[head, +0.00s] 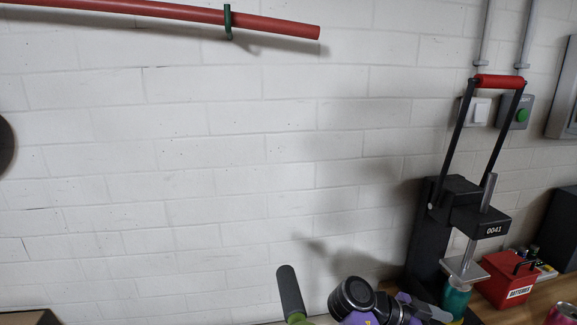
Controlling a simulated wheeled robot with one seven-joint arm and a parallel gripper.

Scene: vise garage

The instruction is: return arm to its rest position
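I cannot make out my gripper or its fingertips in the head view. A black and purple jointed part (375,303) shows at the bottom edge, right of centre, cut off by the frame. It may be a link of my arm, but I cannot tell for sure. A dark rounded handle with a green base (290,292) stands up just left of it, also cut off below.
A black press (462,205) with a raised red-grip handle (499,82) stands at the right. A teal can (457,297) sits under its plate.

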